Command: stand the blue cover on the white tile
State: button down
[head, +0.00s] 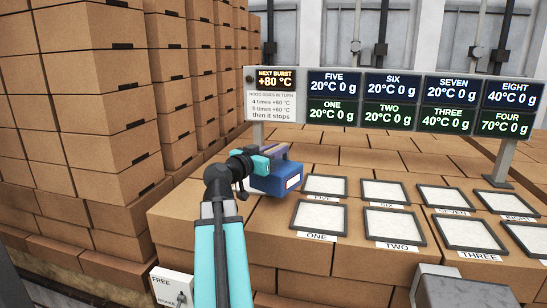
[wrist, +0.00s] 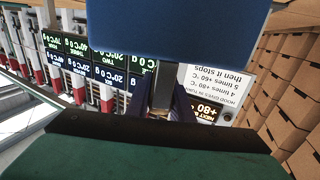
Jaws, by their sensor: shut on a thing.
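The blue cover (head: 271,184) is in my gripper (head: 264,160), left of the tiles in the head view. It has a pale label on one side. My gripper is shut on it, and its fingers are mostly hidden. In the wrist view the cover (wrist: 180,25) fills the top, with the gripper (wrist: 165,95) below it. Several white tiles in dark frames lie in two rows, including tile ONE (head: 320,217), TWO (head: 395,224), FIVE (head: 326,185) and SIX (head: 383,190). The cover is beside ONE and FIVE; I cannot tell whether it touches the boxes below.
A display board (head: 390,102) stands behind the tiles on posts, reading "NEXT BURST +80 °C"; FOUR reads 70 °C, THREE and EIGHT 40 °C, others 20 °C, all 0 g. Tall cardboard stacks (head: 95,130) rise at left. A FREE/BRAKE switch box (head: 172,287) is at front left.

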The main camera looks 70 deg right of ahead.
jog(key=w+d+f+p, duration=0.1)
jog(key=w+d+p, duration=0.2)
jog(key=w+d, duration=0.6)
jog(key=shift+w+d+p, duration=0.3)
jog(key=shift+w+d, duration=0.1)
jog(key=shift+d, duration=0.6)
jog(key=shift+f, duration=0.1)
jog(key=shift+f+p, duration=0.75)
jog(key=shift+f, duration=1)
jog(key=c, duration=1.8)
grip_release()
jog(key=shift+f, duration=0.2)
jog(key=shift+o, duration=1.2)
jog(key=shift+a+r, duration=0.1)
jog(key=shift+r, duration=0.05)
